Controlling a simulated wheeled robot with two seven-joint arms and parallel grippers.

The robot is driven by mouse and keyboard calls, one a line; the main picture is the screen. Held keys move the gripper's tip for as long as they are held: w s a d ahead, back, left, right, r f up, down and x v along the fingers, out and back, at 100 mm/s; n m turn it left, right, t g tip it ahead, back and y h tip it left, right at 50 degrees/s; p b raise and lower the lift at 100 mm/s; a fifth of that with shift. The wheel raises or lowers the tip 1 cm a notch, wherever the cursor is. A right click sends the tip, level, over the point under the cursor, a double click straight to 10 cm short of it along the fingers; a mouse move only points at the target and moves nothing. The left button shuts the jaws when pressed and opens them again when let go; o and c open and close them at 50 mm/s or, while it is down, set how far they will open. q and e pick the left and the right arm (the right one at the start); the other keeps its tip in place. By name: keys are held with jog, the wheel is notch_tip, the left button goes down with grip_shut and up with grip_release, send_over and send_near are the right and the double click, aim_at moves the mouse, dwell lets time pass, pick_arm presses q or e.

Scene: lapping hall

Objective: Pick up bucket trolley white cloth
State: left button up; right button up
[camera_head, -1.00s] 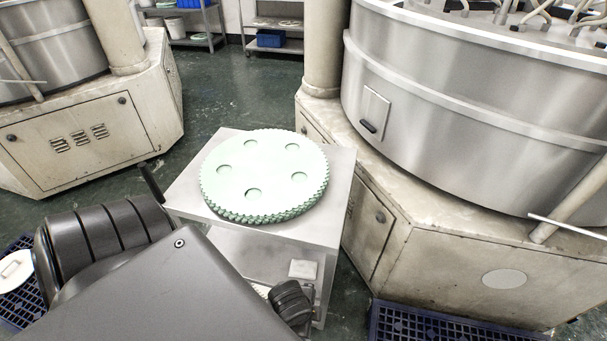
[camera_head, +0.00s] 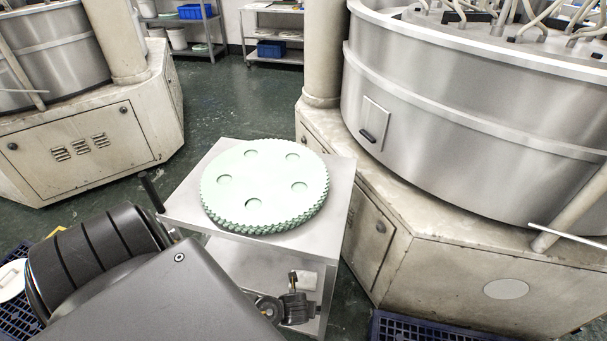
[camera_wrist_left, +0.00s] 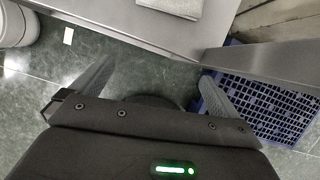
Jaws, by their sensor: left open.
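The steel trolley (camera_head: 185,205) stands in the middle of the head view. On its lower shelf lies a small, pale, folded piece that looks like the white cloth (camera_head: 308,279), partly hidden by my left arm. It also shows at the top of the left wrist view as a flat, off-white folded piece (camera_wrist_left: 178,5). My left gripper (camera_wrist_left: 155,90) is open and empty, its fingers spread over the floor beside the trolley edge, apart from the cloth. In the head view I cannot make out its fingertips. My right gripper is in neither view.
Green toothed discs (camera_head: 265,185) are stacked on the trolley top. A large round machine (camera_head: 470,120) stands close on the right, another (camera_head: 80,140) at left. A blue grid pallet (camera_wrist_left: 265,100) lies by the trolley. A white bucket (camera_wrist_left: 18,25) shows top left.

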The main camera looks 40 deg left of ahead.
pick_arm(q)
send_over(303, 278)
jog(key=s+d, duration=0.2)
jog(key=shift+w+a+p, duration=0.1)
jog(key=shift+a+p, duration=0.1)
jog(key=shift+p, duration=0.15)
jog(key=b+x, duration=0.1)
jog(key=x, duration=0.4)
jog(key=shift+c, duration=0.4)
jog(key=c, duration=0.6)
